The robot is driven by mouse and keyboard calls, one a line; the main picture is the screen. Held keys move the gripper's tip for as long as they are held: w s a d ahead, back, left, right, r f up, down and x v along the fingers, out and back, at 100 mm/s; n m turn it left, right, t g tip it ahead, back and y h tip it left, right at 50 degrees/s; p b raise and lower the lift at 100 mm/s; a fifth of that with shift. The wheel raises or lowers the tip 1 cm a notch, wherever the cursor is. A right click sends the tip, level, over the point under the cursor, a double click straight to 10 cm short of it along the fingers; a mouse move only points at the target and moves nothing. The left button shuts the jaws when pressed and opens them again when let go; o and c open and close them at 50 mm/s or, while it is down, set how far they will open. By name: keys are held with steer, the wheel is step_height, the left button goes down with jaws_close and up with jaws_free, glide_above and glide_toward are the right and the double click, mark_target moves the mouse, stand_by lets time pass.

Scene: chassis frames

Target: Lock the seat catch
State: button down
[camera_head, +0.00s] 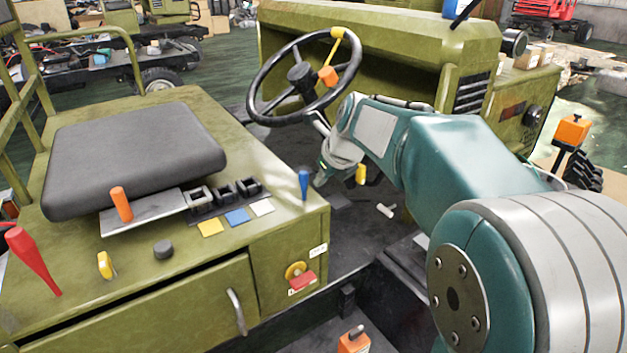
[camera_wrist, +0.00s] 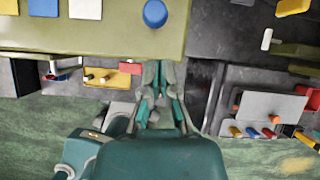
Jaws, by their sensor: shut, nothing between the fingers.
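The dark grey seat cushion (camera_head: 135,150) lies on top of the olive box. A flat metal plate (camera_head: 150,214) with an orange upright handle (camera_head: 121,203) sits at the cushion's front edge and may be the seat catch; I cannot tell its lock state. My gripper (camera_wrist: 159,72) is shut and empty, just off the box's edge near the blue peg (camera_wrist: 155,13). In the head view the peg (camera_head: 304,187) stands at the box's right corner, left of my gripper, which is partly hidden by my arm. The cushion and plate are outside the wrist view.
Black brackets (camera_head: 222,194) and coloured squares (camera_head: 237,216) lie beside the plate. The steering wheel (camera_head: 304,77) is behind my arm. The dark floor gap lies right of the box.

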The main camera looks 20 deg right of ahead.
step_height(320, 180, up, 10)
steer(key=s+d, duration=0.1)
steer(key=s+a+f+n, duration=0.1)
steer(key=s+f+n, duration=0.3)
steer(key=s+n, duration=0.5)
steer(key=s+a+f+n+h, duration=0.1)
steer(key=s+f+n, duration=0.4)
steer(key=s+n, duration=0.4)
steer(key=s+a+f+n+h, duration=0.1)
steer(key=s+f+n, duration=0.4)
steer(key=s+n, duration=0.5)
steer(key=shift+n, duration=1.2)
